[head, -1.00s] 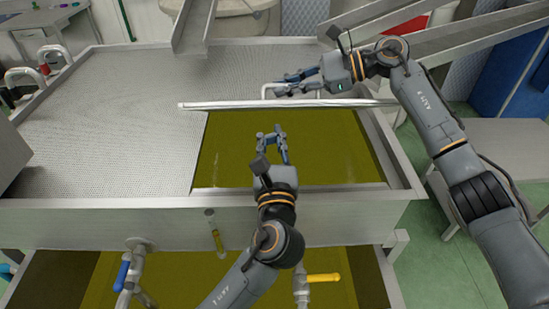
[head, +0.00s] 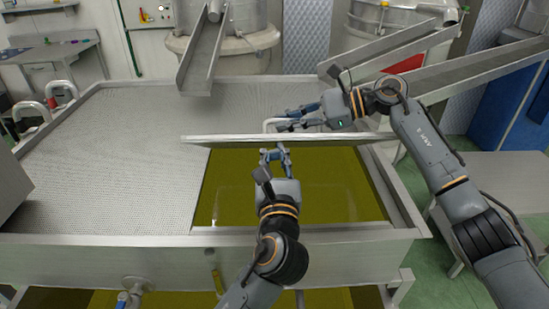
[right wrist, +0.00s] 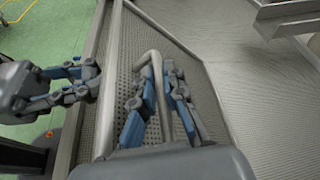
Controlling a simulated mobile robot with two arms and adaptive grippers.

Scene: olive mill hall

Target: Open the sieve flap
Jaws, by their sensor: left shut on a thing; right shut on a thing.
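The sieve flap (head: 350,138) stands raised, its edge showing as a pale metal strip above an opening with yellow-green liquid (head: 300,190). My right gripper (head: 283,120) is behind that edge, shut on the flap's bent bar handle (head: 268,124). In the right wrist view the handle (right wrist: 158,80) passes between the right fingers (right wrist: 160,95). My left gripper (head: 275,152) is at the near side of the flap, shut on its edge. It also shows in the right wrist view (right wrist: 92,80), against the flap's edge. The exact grip there is partly hidden.
The perforated sieve deck (head: 120,150) lies left of the opening, inside a metal tank rim (head: 330,234). Metal chutes (head: 205,55) (head: 400,48) come in from behind. A bench (head: 505,185) stands at the right.

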